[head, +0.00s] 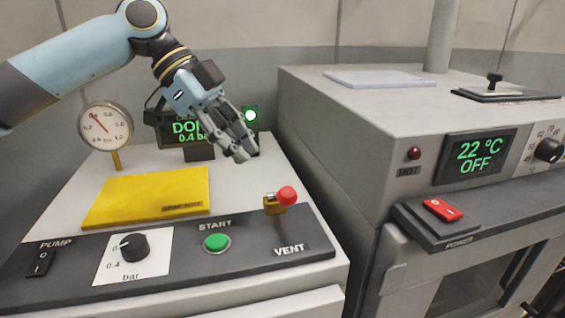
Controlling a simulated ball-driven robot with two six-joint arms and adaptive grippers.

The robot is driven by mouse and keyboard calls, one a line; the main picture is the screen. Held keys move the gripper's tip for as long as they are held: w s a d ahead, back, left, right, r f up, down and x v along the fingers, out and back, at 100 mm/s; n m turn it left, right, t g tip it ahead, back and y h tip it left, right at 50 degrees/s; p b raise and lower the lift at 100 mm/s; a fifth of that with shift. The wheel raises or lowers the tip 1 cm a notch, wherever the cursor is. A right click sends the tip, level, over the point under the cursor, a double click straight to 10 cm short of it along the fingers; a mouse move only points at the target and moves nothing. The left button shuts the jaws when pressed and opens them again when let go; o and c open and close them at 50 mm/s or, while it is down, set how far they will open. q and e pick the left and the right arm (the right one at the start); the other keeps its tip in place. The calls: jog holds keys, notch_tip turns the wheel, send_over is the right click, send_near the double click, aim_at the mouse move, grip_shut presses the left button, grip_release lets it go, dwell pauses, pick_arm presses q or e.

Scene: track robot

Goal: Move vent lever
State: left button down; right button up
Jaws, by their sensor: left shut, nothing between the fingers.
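The vent lever (286,196) has a red ball knob on a brass body, at the right end of the dark control panel above the word VENT. My left gripper (240,150) is shut and empty. It appears up and to the left of the red knob, apart from it, in front of the green-lit display (182,132). The display reads "DO" and "0.4 ba", and its right part is hidden behind my gripper. My right gripper is not in view.
The panel also holds a pump switch (40,263), a black pressure knob (134,247) and a green start button (217,242). A yellow plate (150,195) lies behind it, near a round gauge (105,127). A grey oven (400,120) stands close on the right.

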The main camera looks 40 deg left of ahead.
pick_arm(q)
jog(key=shift+v, duration=2)
